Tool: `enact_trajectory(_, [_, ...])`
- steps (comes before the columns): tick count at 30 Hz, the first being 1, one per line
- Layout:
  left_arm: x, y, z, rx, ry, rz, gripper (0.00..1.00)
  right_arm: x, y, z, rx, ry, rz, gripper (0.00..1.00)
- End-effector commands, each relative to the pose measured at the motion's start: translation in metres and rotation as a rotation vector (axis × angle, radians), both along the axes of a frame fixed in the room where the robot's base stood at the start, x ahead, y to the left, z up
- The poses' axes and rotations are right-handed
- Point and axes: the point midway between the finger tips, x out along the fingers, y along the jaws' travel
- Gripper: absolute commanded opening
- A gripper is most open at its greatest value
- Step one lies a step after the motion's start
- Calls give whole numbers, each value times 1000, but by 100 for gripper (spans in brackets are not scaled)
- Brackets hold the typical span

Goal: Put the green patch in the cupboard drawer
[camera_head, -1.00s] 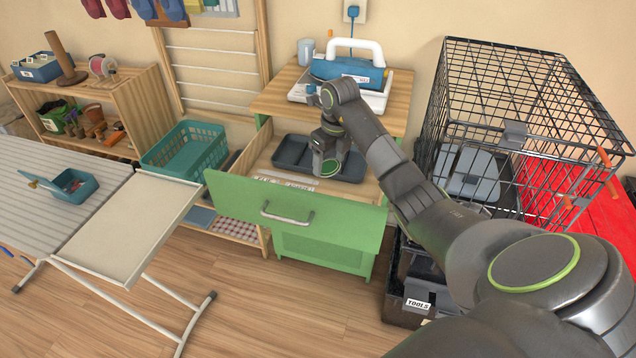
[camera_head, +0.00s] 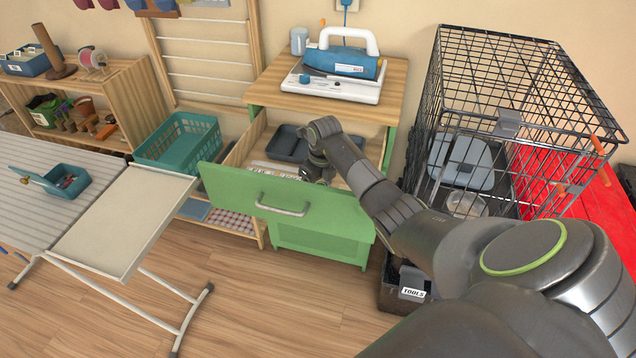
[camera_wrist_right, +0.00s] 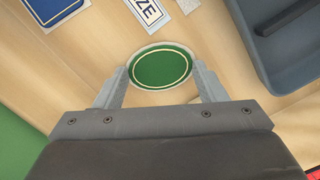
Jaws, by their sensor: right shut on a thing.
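The cupboard drawer (camera_head: 225,188) is pulled open, its green front facing me. My right gripper (camera_head: 318,178) is down inside the drawer, behind the front panel. In the wrist view the green patch (camera_wrist_right: 161,69), a green oval with a pale border, lies between the fingertips of my right gripper (camera_wrist_right: 162,84), which is shut on it. It is close above or against the wooden drawer floor (camera_wrist_right: 75,85); I cannot tell which. In the head view the patch is hidden by my arm and the drawer front. My left gripper is not in view.
A dark grey tray (camera_wrist_right: 285,50) lies in the drawer beside the gripper. A lettered label (camera_wrist_right: 145,10) and a blue patch (camera_wrist_right: 55,8) lie beyond it. A teal basket (camera_head: 180,145) stands left of the cupboard, a wire cage (camera_head: 510,125) right.

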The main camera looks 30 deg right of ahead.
Motion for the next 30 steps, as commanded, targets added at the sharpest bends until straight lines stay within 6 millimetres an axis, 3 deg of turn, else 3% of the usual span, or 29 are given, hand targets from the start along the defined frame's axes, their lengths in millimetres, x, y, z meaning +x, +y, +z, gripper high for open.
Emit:
enact_trajectory(6, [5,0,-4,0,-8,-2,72,0,0,-4,0,0,0,44])
enact_trajectory(7, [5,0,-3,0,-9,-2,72,0,0,-3,0,-1,0,67])
enact_trajectory(12, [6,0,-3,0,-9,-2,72,0,0,-3,0,0,0,86])
enact_trajectory(23, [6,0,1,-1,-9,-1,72,0,-1,4,-1,0,0,86])
enact_trajectory(30, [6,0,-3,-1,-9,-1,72,-4,-2,44,-2,-5,2,86])
